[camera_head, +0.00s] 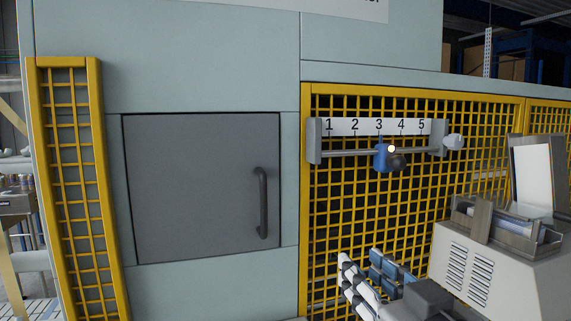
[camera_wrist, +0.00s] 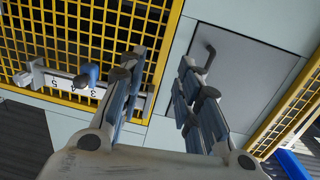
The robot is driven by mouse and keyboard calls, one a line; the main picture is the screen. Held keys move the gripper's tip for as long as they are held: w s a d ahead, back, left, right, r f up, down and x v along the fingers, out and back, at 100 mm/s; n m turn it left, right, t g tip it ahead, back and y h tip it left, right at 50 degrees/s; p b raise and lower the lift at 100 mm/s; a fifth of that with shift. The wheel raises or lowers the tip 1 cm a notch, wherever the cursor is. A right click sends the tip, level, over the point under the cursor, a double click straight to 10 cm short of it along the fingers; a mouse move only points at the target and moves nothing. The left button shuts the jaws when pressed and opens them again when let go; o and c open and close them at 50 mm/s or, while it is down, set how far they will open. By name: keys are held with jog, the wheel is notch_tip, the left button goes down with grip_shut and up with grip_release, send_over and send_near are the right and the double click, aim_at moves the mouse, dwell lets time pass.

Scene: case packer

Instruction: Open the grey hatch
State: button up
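The grey hatch (camera_head: 195,190) is a square panel set in the pale machine wall, closed and flush with its frame in the head view. Its dark upright bar handle (camera_head: 262,203) is on the right side. The wrist view shows the hatch (camera_wrist: 245,75) and its handle (camera_wrist: 208,58) turned round, at the upper right, beyond the right-hand finger. My gripper (camera_head: 363,268) is at the lower middle right of the head view, right of and below the handle and apart from it. In the wrist view its two padded fingers (camera_wrist: 161,60) are spread wide with nothing between them.
A numbered slide rail (camera_head: 340,152) with a blue slider (camera_head: 382,157) is mounted on the yellow mesh guard (camera_head: 330,240) right of the hatch. Another yellow mesh panel (camera_head: 95,190) stands left of it. The space before the hatch looks clear.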

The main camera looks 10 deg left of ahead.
aim_at(265, 202)
jog(key=s+a+r+n+g+y+p, duration=0.2)
jog(key=s+a+r+n+y+p, duration=0.15)
jog(key=a+r, duration=0.25)
jog(key=shift+m+y, duration=0.25)
jog(key=shift+y, duration=0.2)
jog(key=b+x, duration=0.2)
jog(key=x, duration=1.6)
jog(key=shift+a+f+b, duration=0.1)
jog(key=shift+b, duration=0.25)
jog(key=shift+c, duration=0.6)
grip_shut()
